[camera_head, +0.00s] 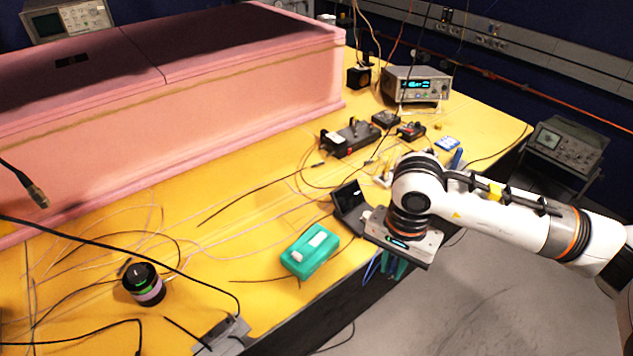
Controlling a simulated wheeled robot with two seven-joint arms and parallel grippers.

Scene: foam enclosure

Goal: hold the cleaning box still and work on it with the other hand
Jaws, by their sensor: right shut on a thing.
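The cleaning box appears to be the teal box (310,252) with a white piece (317,239) on its top. It lies on the yellow table near the front edge. My right gripper (394,265) is to the right of the box, apart from it, by the table's front edge. It points down and is shut on a small green thing (398,268), mostly hidden under the gripper body. My left gripper is not in view, and nothing of mine touches the teal box.
A black open case (349,206) stands between the box and my right wrist. A dark round container (143,284) and a grey device (223,336) are at the left front. Loose cables cross the table (240,235). A pink foam enclosure (220,100) fills the back left.

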